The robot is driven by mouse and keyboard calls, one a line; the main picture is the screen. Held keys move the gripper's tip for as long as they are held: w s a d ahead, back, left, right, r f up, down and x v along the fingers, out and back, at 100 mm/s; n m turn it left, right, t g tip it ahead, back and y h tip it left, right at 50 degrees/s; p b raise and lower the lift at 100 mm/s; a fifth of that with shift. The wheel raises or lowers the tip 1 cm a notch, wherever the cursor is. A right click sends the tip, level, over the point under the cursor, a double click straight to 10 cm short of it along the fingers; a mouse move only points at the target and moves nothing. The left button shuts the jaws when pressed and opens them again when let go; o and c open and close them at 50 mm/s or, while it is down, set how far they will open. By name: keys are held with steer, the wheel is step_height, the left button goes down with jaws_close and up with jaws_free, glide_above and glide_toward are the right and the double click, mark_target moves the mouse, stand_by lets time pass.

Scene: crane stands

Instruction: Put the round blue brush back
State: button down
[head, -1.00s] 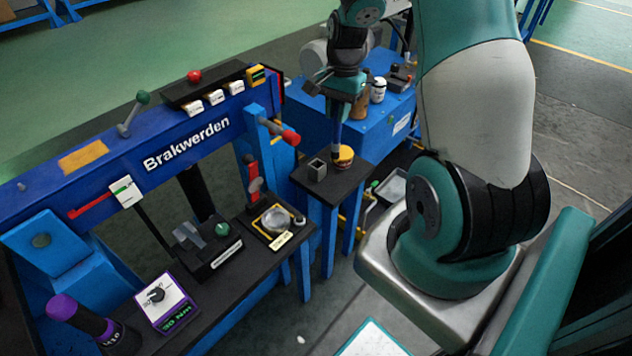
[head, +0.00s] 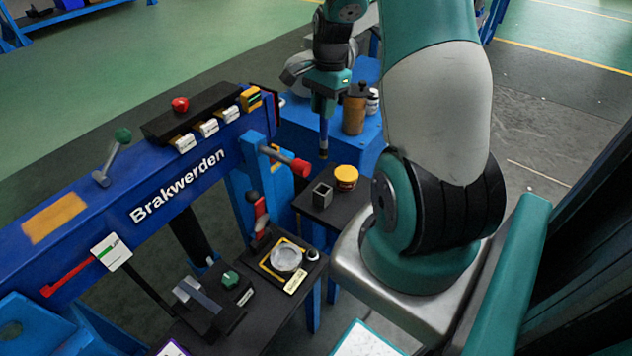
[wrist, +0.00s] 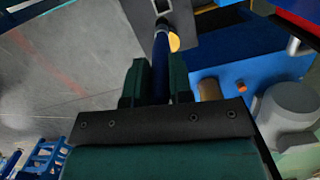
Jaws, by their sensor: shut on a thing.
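My gripper (head: 326,108) is shut on the round blue brush (head: 323,138), which hangs upright with its dark tip down. In the wrist view the blue brush (wrist: 161,62) runs forward from between my green fingers (wrist: 160,85). A small square grey holder (head: 322,195) with an open top stands on a black shelf (head: 330,213). In the head view the brush tip is above the holder in the picture, with a gap between them. The holder also shows at the top of the wrist view (wrist: 163,6), just beyond the brush's end.
A yellow tin (head: 346,175) stands on the shelf right beside the holder. A brown canister (head: 355,110) and a white one (head: 373,102) stand on a blue cabinet behind. The blue Brakwerden bench (head: 180,185), with a red-tipped lever (head: 290,162), is to the left.

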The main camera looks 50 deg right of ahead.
mark_target(323, 157)
step_height(323, 157, down, 18)
steer(key=shift+f+p, duration=0.15)
steer(key=shift+p, duration=0.3)
steer(key=shift+f, duration=0.1)
